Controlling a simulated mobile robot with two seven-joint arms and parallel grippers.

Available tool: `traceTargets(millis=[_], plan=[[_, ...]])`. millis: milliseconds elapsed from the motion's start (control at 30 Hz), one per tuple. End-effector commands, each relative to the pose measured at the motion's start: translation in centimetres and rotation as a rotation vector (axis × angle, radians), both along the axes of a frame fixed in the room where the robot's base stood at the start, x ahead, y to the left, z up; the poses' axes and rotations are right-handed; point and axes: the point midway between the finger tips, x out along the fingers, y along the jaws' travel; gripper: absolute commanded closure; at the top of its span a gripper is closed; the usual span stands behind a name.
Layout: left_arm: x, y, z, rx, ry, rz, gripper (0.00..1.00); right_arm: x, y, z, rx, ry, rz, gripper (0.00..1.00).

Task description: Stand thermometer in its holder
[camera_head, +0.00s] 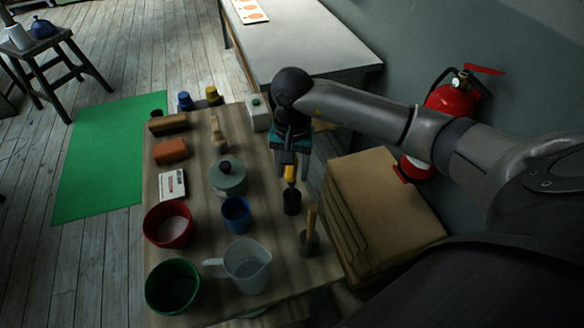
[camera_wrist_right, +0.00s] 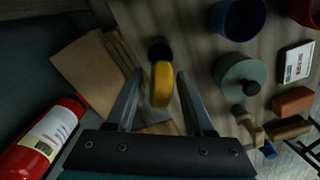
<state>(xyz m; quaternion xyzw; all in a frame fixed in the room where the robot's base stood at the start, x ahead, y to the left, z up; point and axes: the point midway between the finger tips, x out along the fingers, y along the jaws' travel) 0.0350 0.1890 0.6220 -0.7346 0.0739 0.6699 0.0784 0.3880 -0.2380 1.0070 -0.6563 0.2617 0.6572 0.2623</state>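A yellow-topped piece, apparently the thermometer (camera_head: 290,173), is upright directly above a small dark cup, apparently its holder (camera_head: 292,202), at the table's right side. Its lower part is hard to see, so I cannot tell how deep it sits. My right gripper (camera_head: 294,165) points down over it. In the right wrist view the yellow top (camera_wrist_right: 161,85) lies between the two fingers (camera_wrist_right: 160,88), with a narrow gap on each side, so the gripper looks open around it. The dark holder (camera_wrist_right: 160,50) shows beyond it. My left gripper is out of view.
A pot with an upright wooden handle (camera_head: 309,240) stands close in front of the holder. A blue cup (camera_head: 236,214), a lidded grey-green jar (camera_head: 228,178) and a clear jug (camera_head: 247,266) stand to the left. Cardboard (camera_head: 385,205) and a fire extinguisher (camera_head: 452,103) are at the right.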

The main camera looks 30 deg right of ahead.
Motion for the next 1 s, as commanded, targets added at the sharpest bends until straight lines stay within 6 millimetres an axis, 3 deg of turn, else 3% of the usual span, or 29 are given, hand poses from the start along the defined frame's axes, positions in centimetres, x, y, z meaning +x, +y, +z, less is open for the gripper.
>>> traceTargets(millis=[300, 467, 1000], plan=[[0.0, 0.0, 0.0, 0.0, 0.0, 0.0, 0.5, 0.0, 0.0, 0.0, 0.0, 0.0, 0.0, 0.38], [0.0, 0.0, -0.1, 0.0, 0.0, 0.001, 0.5, 0.1, -0.1, 1.2, -0.001, -0.002, -0.001, 0.38], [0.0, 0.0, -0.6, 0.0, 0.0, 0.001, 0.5, 0.1, 0.0, 12.7, -0.001, -0.004, 0.0, 0.38]])
